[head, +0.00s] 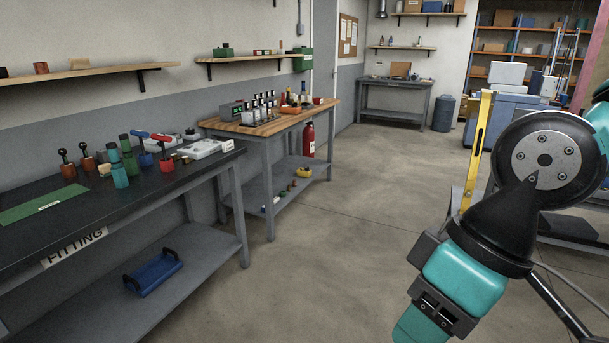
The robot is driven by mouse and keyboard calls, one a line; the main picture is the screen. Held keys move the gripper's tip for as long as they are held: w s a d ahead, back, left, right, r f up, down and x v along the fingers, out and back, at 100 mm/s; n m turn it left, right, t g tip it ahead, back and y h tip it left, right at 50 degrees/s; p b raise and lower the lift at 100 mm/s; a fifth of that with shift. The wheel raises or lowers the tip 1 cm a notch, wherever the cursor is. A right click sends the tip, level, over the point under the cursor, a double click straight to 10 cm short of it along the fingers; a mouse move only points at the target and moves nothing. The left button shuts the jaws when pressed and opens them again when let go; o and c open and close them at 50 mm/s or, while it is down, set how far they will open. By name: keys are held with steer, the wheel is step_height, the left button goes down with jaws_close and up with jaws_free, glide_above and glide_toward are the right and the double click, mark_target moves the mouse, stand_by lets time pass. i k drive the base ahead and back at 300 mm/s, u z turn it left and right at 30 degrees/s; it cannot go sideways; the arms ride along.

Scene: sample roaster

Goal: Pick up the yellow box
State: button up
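I cannot make out a clear yellow box in the head view. A small yellow item (304,172) with a dark middle lies on the lower shelf of the wooden-topped bench; it is too small to tell whether it is a box. A long yellow bar (476,150) stands upright at the right, partly behind my arm. My arm fills the right side of the picture and runs off the bottom edge. No gripper fingers are in view.
A dark bench (40,235) labelled FITTING at the left holds coloured tools, with a blue handled tray (153,275) on its lower shelf. The wooden-topped bench (255,131) stands beyond it, near a red extinguisher (308,139). The middle floor is clear.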

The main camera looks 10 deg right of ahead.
mark_target(302, 173)
steer(key=z, duration=0.45)
steer(key=i, duration=2.15)
steer(key=z, duration=0.45)
steer(key=i, duration=2.05)
steer(key=u, duration=0.4)
steer(key=i, duration=2.15)
steer(key=u, duration=0.95)
steer(key=i, duration=1.15)
steer(key=u, duration=0.3)
